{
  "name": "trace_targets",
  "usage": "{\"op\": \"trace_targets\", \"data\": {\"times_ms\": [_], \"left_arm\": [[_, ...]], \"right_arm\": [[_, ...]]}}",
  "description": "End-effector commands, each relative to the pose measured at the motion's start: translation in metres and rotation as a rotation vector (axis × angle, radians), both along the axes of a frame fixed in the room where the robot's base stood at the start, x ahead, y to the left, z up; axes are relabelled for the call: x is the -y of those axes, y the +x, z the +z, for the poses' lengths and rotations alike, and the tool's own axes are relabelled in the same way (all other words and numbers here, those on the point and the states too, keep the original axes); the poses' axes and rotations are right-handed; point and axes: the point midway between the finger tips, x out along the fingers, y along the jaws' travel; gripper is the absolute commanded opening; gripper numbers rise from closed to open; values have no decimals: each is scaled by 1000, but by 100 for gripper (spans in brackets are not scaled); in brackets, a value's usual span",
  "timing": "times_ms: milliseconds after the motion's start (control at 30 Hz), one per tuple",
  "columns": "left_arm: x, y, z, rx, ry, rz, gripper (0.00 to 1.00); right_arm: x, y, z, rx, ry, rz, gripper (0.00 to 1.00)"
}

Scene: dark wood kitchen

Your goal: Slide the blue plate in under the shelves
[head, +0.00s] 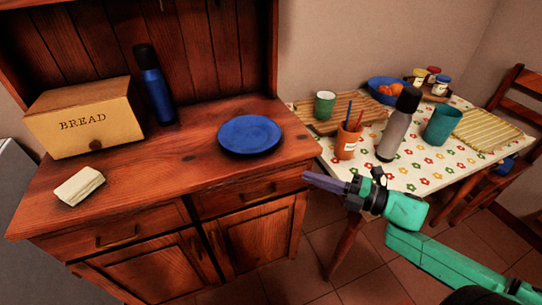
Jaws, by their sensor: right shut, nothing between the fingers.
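The blue plate (250,134) lies flat on the wooden counter of the cupboard, toward its right side near the front edge. The shelves' upper part (275,50) rises behind the counter; only its lower frame and back boards show. My right gripper (308,178) comes in from the right, in front of the counter's right front corner. It is shut and empty, its fingers pointing left, apart from the plate and to its lower right. My left gripper is not in view.
A bread box (84,118) and a dark blue bottle (154,88) stand on the counter's left, with a folded cloth (79,186) in front. At right, a table (440,165) holds a grey bottle (396,130), cups and a bowl. Counter behind the plate is clear.

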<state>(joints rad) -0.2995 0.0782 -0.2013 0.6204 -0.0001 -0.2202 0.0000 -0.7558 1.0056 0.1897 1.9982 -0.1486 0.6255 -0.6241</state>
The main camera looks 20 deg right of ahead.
Motion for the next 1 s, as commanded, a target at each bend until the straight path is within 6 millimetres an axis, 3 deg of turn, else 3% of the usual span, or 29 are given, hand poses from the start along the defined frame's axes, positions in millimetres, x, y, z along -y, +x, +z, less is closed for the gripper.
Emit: {"op": "trace_targets", "data": {"times_ms": [167,633,800,1000], "left_arm": [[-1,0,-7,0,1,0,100],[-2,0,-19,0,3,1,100],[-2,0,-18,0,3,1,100],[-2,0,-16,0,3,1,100]], "right_arm": [[-14,11,0,12,0,12,0],[-73,67,2,8,3,7,0],[-74,91,3,6,2,5,0],[-75,106,1,3,4,6,0]]}}
